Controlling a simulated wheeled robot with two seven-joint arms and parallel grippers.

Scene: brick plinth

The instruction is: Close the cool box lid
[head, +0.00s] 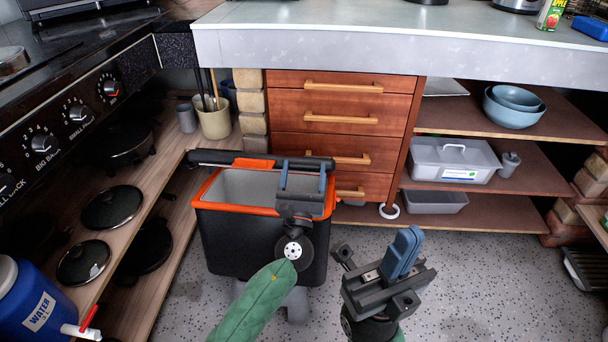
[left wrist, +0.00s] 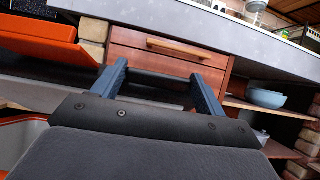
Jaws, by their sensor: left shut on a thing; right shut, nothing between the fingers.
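The cool box (head: 235,240) is a black bin with an orange rim and pale grey inside, standing open on the floor. Its black lid (head: 222,156) is raised at the back of the box and seen nearly edge-on. In the left wrist view the lid's orange underside (left wrist: 45,38) shows at upper left. My left gripper (head: 305,166) reaches over the box's right side, its blue fingers shut on the lid at its right part; the exact contact is hard to see. My right gripper (head: 404,254) is shut and empty, right of the box, fingers pointing up.
Wooden drawers (head: 340,125) stand close behind the box. A shelf with pans (head: 112,207) and a blue water container (head: 35,305) are at left. Shelves with a grey bin (head: 450,160) are at right. The speckled floor (head: 480,270) is clear at right.

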